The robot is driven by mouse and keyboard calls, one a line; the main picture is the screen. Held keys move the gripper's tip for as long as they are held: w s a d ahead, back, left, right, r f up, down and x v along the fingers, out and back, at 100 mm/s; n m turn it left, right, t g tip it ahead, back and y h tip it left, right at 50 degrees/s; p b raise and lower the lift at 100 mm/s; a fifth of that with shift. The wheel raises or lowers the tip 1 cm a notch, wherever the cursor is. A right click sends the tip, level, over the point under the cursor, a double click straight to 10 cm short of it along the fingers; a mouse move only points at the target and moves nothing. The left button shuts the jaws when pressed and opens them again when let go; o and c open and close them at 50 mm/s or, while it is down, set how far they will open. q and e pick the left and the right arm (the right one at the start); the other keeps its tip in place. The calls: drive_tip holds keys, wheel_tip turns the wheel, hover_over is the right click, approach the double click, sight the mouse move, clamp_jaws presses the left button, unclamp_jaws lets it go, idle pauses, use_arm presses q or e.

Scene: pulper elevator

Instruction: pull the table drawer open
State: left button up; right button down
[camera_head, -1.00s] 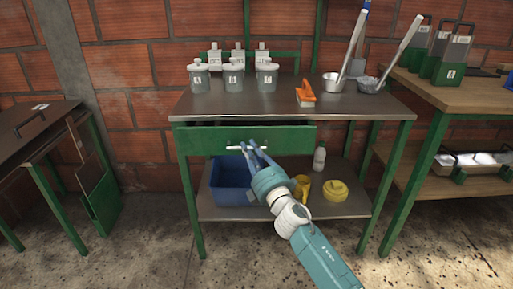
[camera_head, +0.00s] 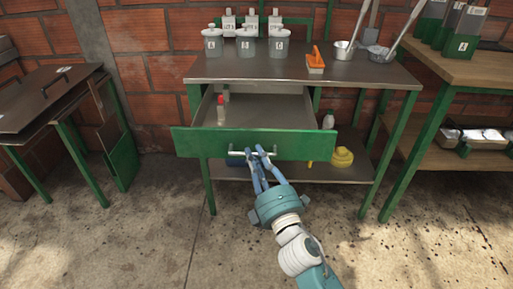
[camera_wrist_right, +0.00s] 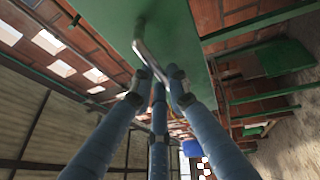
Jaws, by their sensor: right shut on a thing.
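The table drawer (camera_head: 190,141) has a green front and stands well out from the green-legged metal table (camera_head: 360,74). Its grey inside shows, with a small red-capped bottle (camera_head: 221,112) at the left. My right gripper (camera_head: 261,152) is shut on the drawer's metal handle (camera_head: 238,154), at the middle of the front. In the right wrist view the handle (camera_wrist_right: 142,52) runs in between the blue fingers (camera_wrist_right: 158,82), with the green drawer front (camera_wrist_right: 185,30) behind. My left gripper is not in view.
Several lidded jars (camera_head: 247,43), an orange-handled brush (camera_head: 316,62) and metal ladles (camera_head: 343,47) stand on the tabletop. A yellow container (camera_head: 342,157) sits on the lower shelf. A wooden bench (camera_head: 480,72) is at the right. The concrete floor (camera_head: 130,240) in front is clear.

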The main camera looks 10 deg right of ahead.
drive_tip(key=shift+s+a, duration=0.1)
drive_tip(key=shift+s, duration=0.45)
drive_tip(key=c, duration=1.7)
unclamp_jaws()
drive_tip(key=shift+o, duration=0.2)
drive_tip(key=shift+s+f, duration=0.1)
drive_tip(key=shift+s, duration=0.05)
drive_tip(key=v, duration=0.7)
drive_tip(key=shift+s, duration=0.15)
